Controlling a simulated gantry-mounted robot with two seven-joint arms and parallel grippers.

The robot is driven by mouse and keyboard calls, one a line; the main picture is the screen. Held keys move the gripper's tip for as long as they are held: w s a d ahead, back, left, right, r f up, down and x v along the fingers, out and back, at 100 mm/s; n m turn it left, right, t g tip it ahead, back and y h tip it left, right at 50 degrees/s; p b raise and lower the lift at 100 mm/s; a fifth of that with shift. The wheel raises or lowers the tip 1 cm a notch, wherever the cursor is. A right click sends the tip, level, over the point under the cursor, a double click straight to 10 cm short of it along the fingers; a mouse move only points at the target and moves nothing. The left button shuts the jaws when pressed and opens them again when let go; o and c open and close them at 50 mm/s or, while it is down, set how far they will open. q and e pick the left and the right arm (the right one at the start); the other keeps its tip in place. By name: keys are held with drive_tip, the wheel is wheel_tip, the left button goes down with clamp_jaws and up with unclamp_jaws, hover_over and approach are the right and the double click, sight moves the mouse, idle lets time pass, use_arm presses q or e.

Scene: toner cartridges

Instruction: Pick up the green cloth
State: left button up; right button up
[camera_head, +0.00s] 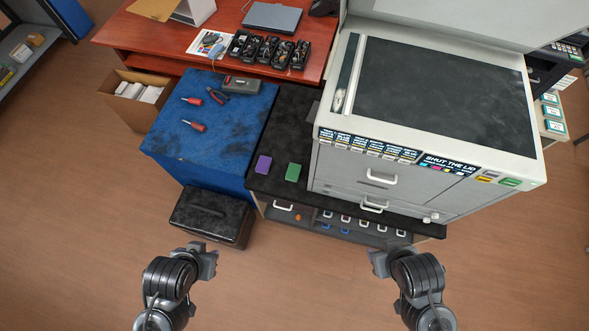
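A small green rectangle, which looks like the green cloth (293,172), lies flat on the black top (279,139) of the low cabinet, just left of the printer. A purple one (263,165) of similar size lies to its left. My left gripper (212,262) is in front of the cabinet, below and left of the green cloth in the picture. My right gripper (376,262) is below and right of it. Both are well apart from the cloths and hold nothing that I can see. Their fingers are too small to tell open from shut.
The large printer (437,100) stands right of the cloths. A blue-covered table (187,143) with screwdrivers and pliers is to the left. A black case (207,217) sits on the floor before it. A red desk (158,50) holds toner cartridges. Floor between my arms is clear.

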use_arm(q)
drive_tip(key=shift+a, duration=0.15)
drive_tip(key=o, duration=0.4)
drive_tip(key=shift+c, duration=0.2)
drive_tip(key=o, duration=1)
drive_tip(key=shift+c, duration=0.2)
drive_tip(key=shift+o, duration=0.7)
